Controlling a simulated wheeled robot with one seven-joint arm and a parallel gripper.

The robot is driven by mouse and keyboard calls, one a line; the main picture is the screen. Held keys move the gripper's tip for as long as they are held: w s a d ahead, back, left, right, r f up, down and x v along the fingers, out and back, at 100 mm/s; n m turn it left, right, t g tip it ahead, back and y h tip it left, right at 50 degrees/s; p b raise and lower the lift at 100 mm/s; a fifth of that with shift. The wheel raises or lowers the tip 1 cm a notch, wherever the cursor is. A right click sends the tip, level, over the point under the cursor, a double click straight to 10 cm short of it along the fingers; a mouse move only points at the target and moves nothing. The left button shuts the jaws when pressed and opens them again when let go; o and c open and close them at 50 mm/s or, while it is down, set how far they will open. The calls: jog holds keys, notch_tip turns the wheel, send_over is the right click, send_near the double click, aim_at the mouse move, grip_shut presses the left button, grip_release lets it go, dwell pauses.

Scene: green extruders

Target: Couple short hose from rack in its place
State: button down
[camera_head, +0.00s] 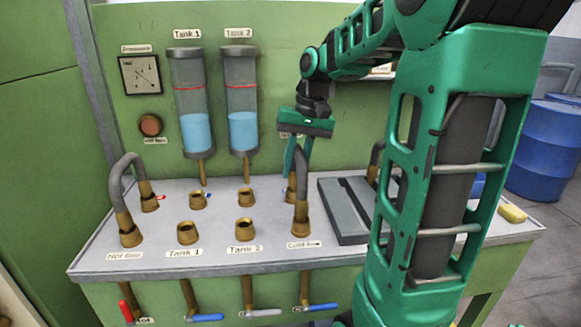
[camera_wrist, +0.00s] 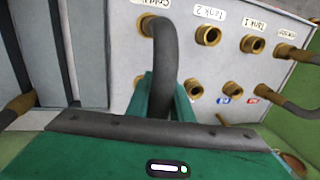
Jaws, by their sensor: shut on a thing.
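The short grey hose (camera_head: 303,172) with brass ends arches over the Cold line position on the bench top. Its front brass end (camera_head: 301,222) stands at the Cold line label; its rear end is partly hidden behind my gripper. My gripper (camera_head: 297,160) points down and is shut on the hose near the top of its arch. In the wrist view the hose (camera_wrist: 168,55) runs from the brass part by the Cold line label into my gripper (camera_wrist: 165,100), which hides the other end. I cannot tell whether both ends are fully seated.
The grey slotted rack (camera_head: 342,212) lies to the right, with another hose (camera_head: 375,160) partly behind my arm. A hose (camera_head: 118,180) arches at Hot line. Open brass fittings (camera_head: 187,233) stand at Tank 1 and Tank 2. Valve handles (camera_head: 205,318) stick out below the bench edge.

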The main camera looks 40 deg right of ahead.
jog(key=shift+f, duration=0.15)
jog(key=c, duration=1.5)
grip_release()
jog(key=v, duration=1)
jog(key=shift+d+r, duration=0.1)
jog(key=shift+r, duration=0.25)
